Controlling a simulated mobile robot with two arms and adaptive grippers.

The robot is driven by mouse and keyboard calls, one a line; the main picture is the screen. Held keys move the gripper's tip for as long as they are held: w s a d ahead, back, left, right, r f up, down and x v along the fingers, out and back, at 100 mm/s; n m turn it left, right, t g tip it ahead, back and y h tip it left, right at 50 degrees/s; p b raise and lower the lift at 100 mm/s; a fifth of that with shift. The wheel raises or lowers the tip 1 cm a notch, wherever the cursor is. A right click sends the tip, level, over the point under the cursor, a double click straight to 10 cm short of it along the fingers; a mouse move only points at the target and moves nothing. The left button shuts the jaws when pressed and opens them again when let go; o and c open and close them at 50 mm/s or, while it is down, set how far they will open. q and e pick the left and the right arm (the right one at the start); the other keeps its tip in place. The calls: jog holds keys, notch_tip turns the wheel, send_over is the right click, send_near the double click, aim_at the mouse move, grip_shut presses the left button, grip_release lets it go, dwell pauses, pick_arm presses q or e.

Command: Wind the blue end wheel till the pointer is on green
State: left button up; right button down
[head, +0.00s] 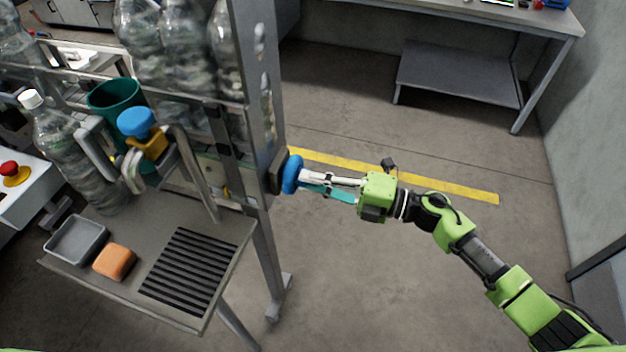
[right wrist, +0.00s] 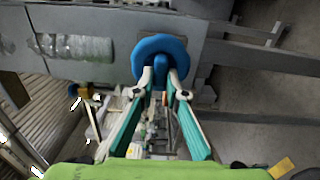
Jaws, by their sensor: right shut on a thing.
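The blue end wheel (head: 291,174) sits on the outer right side of the machine's grey upright post. My right gripper (head: 306,181) reaches it from the right and is shut on it. In the right wrist view the blue wheel (right wrist: 150,47) fills the space beyond the fingers, and the two fingertips of the right gripper (right wrist: 162,80) close on its blue middle part from both sides. I cannot make out the pointer or a green mark in either view. My left gripper is in neither view.
A blue knob (head: 136,121) on a yellow bracket stands above the machine's bench. The bench holds a grey tray (head: 75,240), an orange block (head: 114,262) and a black slatted plate (head: 188,270). Plastic bottles (head: 65,145) stand behind. The floor right of the post is open.

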jog(key=c, duration=2)
grip_release()
jog(key=shift+c, duration=0.2)
jog(key=shift+d, duration=0.1)
jog(key=v, duration=1.2)
